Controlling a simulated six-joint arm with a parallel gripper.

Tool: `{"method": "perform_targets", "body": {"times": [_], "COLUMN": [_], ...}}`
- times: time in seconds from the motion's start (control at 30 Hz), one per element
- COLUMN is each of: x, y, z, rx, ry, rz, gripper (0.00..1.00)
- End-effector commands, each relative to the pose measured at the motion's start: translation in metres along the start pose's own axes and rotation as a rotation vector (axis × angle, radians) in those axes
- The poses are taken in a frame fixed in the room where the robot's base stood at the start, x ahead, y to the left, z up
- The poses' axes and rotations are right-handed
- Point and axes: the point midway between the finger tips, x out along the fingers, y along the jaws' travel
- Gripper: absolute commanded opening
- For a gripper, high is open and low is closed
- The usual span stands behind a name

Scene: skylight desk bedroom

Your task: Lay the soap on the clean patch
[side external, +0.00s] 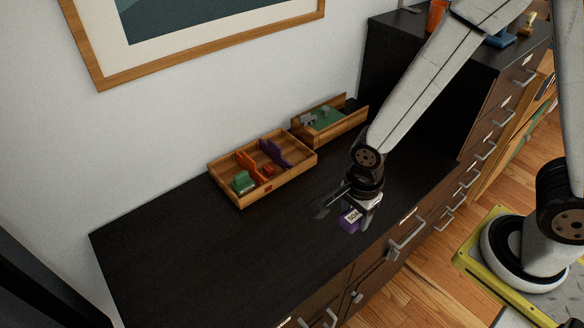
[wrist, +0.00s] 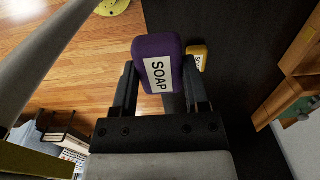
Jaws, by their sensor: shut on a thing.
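My gripper (side external: 347,207) is shut on a purple soap (side external: 349,222) above the dark dresser top near its front edge. In the wrist view the purple soap (wrist: 158,62) sits between the two fingers, its white SOAP label facing the camera. A yellow block with a similar, partly hidden label (wrist: 198,56) shows beyond the right finger; I cannot pick it out in the side view. I cannot make out which surface is the clean patch. A small wooden tray with a green floor (side external: 347,128) stands at the back against the wall.
A wooden divided box (side external: 252,200) holding green, orange and purple pieces stands along the wall, left of the small tray. The dark dresser top (side external: 200,265) is bare at left and front. A taller dark cabinet (side external: 388,58) rises at the right. A framed picture hangs above.

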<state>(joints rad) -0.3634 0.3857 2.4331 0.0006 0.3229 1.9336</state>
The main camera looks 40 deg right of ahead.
Motion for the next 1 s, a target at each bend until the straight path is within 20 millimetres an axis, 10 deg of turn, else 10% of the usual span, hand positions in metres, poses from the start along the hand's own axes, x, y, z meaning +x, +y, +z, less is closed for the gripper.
{"method": "perform_targets", "body": {"times": [1.0], "x": [0.078], "y": [-0.102], "z": [0.027], "rx": [0.000], "ry": [0.000], "rz": [0.000], "gripper": [0.00]}}
